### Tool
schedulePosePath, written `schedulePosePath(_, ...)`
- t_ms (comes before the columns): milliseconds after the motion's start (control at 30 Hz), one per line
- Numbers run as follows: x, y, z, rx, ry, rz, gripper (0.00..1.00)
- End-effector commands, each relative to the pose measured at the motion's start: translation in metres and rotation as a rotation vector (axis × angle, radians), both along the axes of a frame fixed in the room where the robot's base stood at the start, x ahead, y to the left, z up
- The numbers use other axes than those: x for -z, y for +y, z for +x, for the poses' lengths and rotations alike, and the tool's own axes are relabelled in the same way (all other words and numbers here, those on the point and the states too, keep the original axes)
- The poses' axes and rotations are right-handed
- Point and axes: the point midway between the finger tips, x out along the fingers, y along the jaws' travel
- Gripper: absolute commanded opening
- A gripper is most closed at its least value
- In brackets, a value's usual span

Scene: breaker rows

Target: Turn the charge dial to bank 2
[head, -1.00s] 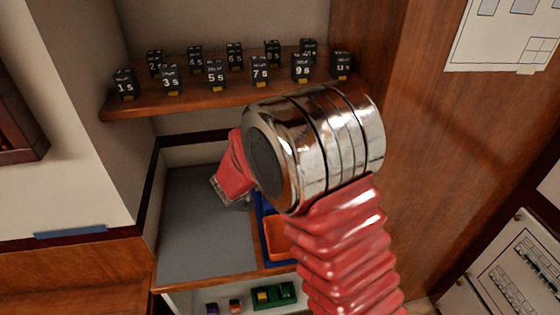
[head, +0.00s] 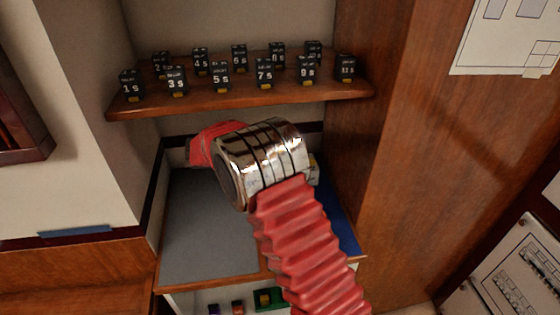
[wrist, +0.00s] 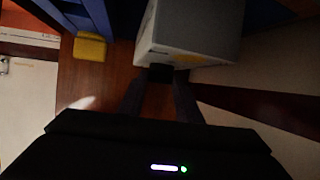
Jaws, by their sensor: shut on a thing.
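In the wrist view, a pale grey box (wrist: 190,35) stands close ahead. A small black piece (wrist: 160,73), which looks like the dial knob, is at the box's lower edge. My gripper (wrist: 160,85) has its two dark fingers on either side of this piece and is shut on it. The view is dark, and no dial marks or pointer can be read. In the head view, part of a pale box with a yellow patch (head: 314,172) shows behind my arm. My arm hides the gripper and the dial there.
Black numbered blocks, such as block 7 (head: 265,73), line the wooden shelf (head: 240,101) above. Below are a grey mat (head: 205,235) and a blue surface (head: 340,222). In the wrist view a yellow block (wrist: 90,47) is left of the box. A wooden wall (head: 380,170) stands right.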

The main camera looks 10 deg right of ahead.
Motion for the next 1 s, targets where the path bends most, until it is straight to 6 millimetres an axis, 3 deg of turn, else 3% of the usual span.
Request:
schedulePosePath(600, 0.000, 0.001, 0.009, 0.304, -0.003, -0.001, 0.09)
schedulePosePath(1000, -0.002, 0.000, 0.012, 0.420, -0.005, -0.002, 0.09)
